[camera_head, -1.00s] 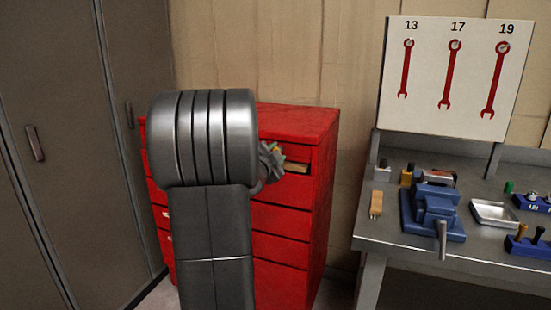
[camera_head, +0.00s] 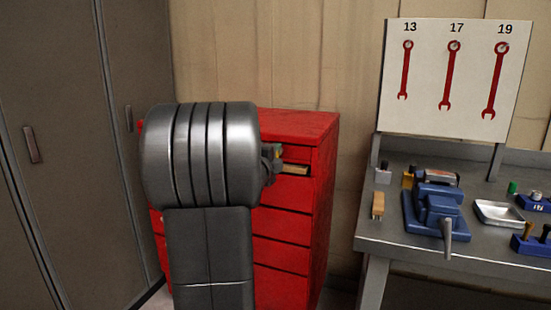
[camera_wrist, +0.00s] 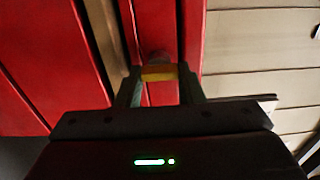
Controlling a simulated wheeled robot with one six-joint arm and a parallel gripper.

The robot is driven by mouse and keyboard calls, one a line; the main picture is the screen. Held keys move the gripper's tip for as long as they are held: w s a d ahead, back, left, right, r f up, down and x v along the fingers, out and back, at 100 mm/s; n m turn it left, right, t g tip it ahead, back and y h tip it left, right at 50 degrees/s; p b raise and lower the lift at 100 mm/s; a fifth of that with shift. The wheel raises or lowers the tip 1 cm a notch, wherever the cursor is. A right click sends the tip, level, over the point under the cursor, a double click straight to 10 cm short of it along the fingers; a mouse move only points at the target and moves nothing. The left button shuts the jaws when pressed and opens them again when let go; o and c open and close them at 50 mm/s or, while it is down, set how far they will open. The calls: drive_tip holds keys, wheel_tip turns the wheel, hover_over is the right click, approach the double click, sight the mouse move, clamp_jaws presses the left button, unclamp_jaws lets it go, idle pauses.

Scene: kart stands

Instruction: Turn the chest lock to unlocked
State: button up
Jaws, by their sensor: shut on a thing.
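The red chest (camera_head: 310,150) stands behind my arm, which hides much of its front. My gripper (camera_head: 272,163) is at the upper right of the chest's front, largely hidden by my arm. In the wrist view, my gripper's two fingers (camera_wrist: 160,92) are on either side of a small yellow piece (camera_wrist: 158,72), and they are shut on it. The yellow piece appears to be the chest lock's turning part. Its lock setting cannot be read.
A tan strip (camera_head: 295,169) shows at the chest's top drawer, close to my gripper. A workbench (camera_head: 385,235) with a blue vise (camera_head: 435,210) and a metal tray (camera_head: 497,212) stands to the right. A dark cabinet (camera_head: 55,110) stands to the left.

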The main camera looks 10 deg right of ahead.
drive_tip(key=shift+f, duration=0.1)
idle(0.3)
drive_tip(key=o, duration=1)
drive_tip(key=p+v, duration=0.1)
drive_tip(key=v, duration=1.2)
drive_tip(key=shift+s+a, duration=0.25)
drive_tip(key=shift+s, duration=0.1)
drive_tip(key=b+x, duration=0.1)
drive_tip(key=x, duration=1.3)
drive_tip(key=shift+s, duration=0.1)
